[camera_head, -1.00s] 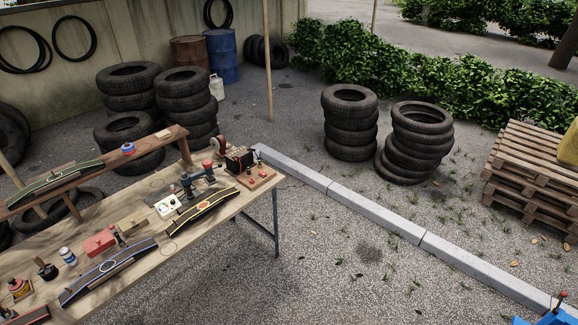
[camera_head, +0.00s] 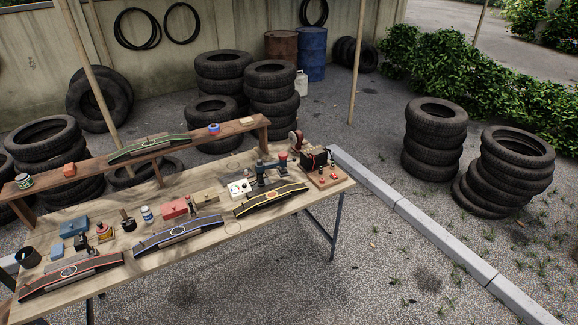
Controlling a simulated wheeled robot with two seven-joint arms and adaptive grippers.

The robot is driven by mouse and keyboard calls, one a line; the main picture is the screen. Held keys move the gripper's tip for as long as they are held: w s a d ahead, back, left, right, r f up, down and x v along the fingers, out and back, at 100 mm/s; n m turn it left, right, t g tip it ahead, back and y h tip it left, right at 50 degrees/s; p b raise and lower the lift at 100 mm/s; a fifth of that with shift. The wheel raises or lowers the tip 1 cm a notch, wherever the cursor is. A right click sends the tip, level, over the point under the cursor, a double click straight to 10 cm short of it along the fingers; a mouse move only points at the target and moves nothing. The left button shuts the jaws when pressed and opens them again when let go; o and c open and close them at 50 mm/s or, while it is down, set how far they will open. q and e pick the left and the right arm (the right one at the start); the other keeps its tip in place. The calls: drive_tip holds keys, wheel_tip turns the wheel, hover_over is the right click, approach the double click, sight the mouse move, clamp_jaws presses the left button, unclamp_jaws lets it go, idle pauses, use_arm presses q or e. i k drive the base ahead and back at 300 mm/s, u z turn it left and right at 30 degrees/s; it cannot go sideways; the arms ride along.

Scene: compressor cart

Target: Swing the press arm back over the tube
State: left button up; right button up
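A small dark press (camera_head: 261,175) with a blue-grey post stands on the wooden workbench, behind the yellow-edged tube strip (camera_head: 270,200). Its press arm (camera_head: 272,168) seems to reach right from the post toward a red knob (camera_head: 282,157); its exact angle over the strip is too small to tell. A blue-edged tube strip (camera_head: 180,234) and a red-edged one (camera_head: 72,272) lie further left. A green-edged strip (camera_head: 148,149) lies on the raised shelf. Neither of my grippers is in view.
The workbench (camera_head: 225,229) also holds a white gauge box (camera_head: 239,187), a red box (camera_head: 174,208), a battery-like unit (camera_head: 315,158) and several bottles. Tyre stacks (camera_head: 435,140) and a kerb (camera_head: 430,232) stand to the right. The gravel in front is clear.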

sight(281, 164)
drive_tip(key=z, duration=0.3)
drive_tip(key=i, duration=1.75)
drive_tip(key=u, duration=0.5)
